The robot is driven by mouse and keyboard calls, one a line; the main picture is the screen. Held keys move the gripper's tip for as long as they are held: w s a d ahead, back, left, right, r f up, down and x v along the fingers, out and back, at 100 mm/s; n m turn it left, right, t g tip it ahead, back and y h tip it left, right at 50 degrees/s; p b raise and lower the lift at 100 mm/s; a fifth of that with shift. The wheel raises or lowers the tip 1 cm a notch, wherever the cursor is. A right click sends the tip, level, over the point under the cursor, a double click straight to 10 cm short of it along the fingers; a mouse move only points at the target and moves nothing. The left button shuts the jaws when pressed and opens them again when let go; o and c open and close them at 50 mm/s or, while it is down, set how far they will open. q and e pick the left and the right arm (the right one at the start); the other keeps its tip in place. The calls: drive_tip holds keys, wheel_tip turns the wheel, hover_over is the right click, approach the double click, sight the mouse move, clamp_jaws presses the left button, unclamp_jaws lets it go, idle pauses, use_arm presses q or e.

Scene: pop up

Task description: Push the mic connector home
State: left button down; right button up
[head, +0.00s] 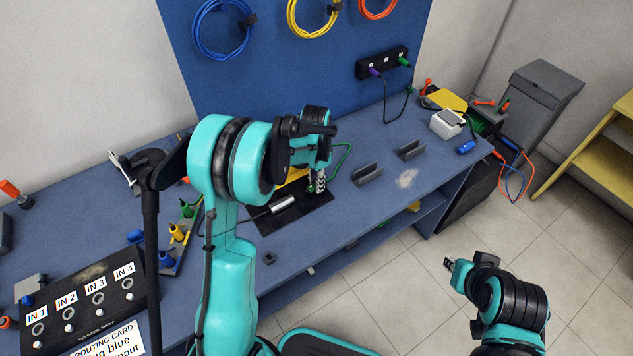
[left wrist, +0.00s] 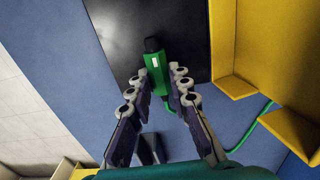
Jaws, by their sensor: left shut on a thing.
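My left gripper (head: 320,184) is over the black mat (head: 292,220) on the bench. In the left wrist view its fingers (left wrist: 159,92) are shut on a green connector (left wrist: 158,72) with a black tip, above a dark surface. A green cable (left wrist: 253,126) shows to its right, by yellow blocks. The black stage box (head: 85,300) with inputs marked IN 1 to IN 4 is at the lower left. Blue, yellow and green connectors (head: 177,233) stand in a row beside it. My right gripper (head: 449,262) hangs over the floor; its finger gap is too small to judge.
A silver cylinder (head: 283,203) lies on the mat. Two grey cradles (head: 367,175) stand to the right. A black socket strip (head: 383,63) with purple and green plugs is on the blue panel. A white box (head: 446,124) sits at the bench's right end. A routing card (head: 105,340) is partly visible.

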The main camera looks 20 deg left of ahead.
sight(307, 190)
use_arm(q)
drive_tip(key=shift+s+a, duration=1)
drive_tip(key=shift+s, duration=0.3)
drive_tip(key=shift+s, duration=0.1)
idle(0.5)
drive_tip(key=shift+s+a, duration=0.55)
drive_tip(key=shift+s, duration=0.05)
drive_tip(key=shift+s+a, duration=0.1)
drive_tip(key=shift+s, duration=0.05)
drive_tip(key=c, duration=1.3)
unclamp_jaws()
